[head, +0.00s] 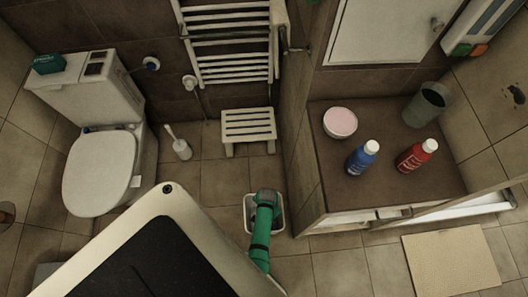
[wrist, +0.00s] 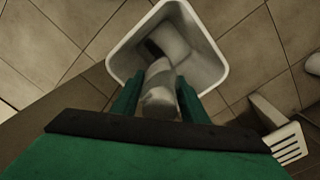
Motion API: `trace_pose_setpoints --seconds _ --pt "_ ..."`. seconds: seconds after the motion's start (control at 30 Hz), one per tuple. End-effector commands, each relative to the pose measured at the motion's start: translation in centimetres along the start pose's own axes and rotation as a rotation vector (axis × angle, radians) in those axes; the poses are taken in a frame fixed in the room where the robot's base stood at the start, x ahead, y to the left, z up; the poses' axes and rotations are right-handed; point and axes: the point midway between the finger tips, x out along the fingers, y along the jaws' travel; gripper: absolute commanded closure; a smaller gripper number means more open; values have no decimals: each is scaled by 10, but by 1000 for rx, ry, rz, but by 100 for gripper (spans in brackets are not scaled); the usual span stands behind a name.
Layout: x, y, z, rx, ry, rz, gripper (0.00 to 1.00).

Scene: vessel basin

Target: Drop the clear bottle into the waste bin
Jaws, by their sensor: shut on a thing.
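The clear bottle (wrist: 158,88) sits between the green fingers of my gripper (wrist: 157,100) in the wrist view, and the jaws are shut on it. The white waste bin (wrist: 213,62) lies below, with its open mouth under the far end of the bottle. In the head view the bin (head: 281,221) stands on the floor and my gripper (head: 266,200) is over its opening, hiding part of it. I cannot make out the bottle in the head view.
A pale shape with a dark patch (wrist: 152,47) shows inside the bin, unclear. A slatted stool (head: 248,126) stands behind the bin. A counter (head: 335,185) with a blue bottle (head: 362,158) and a red bottle (head: 416,156) is to the right. A toilet (head: 100,170) is to the left.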

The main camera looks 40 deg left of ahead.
Motion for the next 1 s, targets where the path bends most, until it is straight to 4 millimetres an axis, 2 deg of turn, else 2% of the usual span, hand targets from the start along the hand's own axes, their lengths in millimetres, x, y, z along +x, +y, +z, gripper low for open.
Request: trace_pose_setpoints --seconds 0.4,0.43,0.5,0.83,1.0 --pt "6 0 0 2 0 0 85" --pt "6 0 0 2 0 0 53" --pt "6 0 0 2 0 0 38" --pt "5 0 0 2 0 -1 38" --pt "-9 0 -1 2 2 -2 38"
